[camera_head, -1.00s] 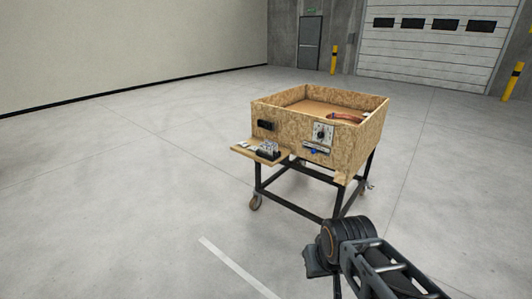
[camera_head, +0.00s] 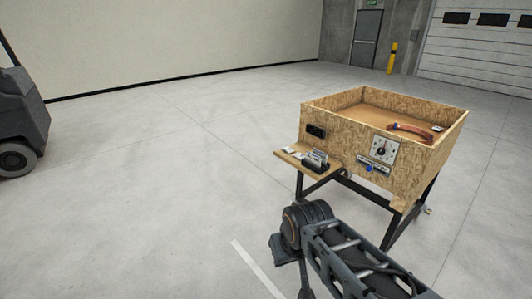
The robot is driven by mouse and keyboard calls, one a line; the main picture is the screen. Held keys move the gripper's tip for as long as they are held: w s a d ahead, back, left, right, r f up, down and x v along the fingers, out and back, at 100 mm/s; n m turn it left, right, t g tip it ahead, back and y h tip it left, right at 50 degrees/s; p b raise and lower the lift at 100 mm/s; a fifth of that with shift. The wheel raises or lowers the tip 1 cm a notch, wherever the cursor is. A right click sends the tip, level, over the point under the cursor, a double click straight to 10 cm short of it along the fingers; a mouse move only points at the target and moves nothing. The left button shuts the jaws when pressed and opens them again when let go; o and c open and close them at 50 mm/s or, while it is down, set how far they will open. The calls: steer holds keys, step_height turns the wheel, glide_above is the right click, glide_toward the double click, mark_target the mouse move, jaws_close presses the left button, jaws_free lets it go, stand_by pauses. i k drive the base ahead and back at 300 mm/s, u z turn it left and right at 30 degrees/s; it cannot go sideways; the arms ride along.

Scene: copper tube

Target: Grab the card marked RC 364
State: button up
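No marking RC 364 can be read in this view. Small pale flat items that may be cards (camera_head: 293,150) lie on the left of a wooden side shelf (camera_head: 284,158). A dark holder with light upright pieces (camera_head: 315,161) stands on the same shelf. The shelf juts from the left of a wheeled chipboard cart (camera_head: 345,142). My arm shows at the bottom centre, in front of and below the cart. My gripper's fingertips cannot be made out.
The cart's open box holds a copper-coloured curved piece (camera_head: 410,131). A dial panel (camera_head: 384,149) is on its front. Part of a dark vehicle (camera_head: 20,120) stands at the far left. A yellow post (camera_head: 391,58) is at the back. The floor left of the cart is clear.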

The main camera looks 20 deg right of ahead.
mark_target(314, 158)
steer(key=u, duration=0.35)
steer(key=i, duration=1.9)
steer(key=z, duration=0.7)
steer(key=i, duration=1.2)
steer(key=z, duration=0.7)
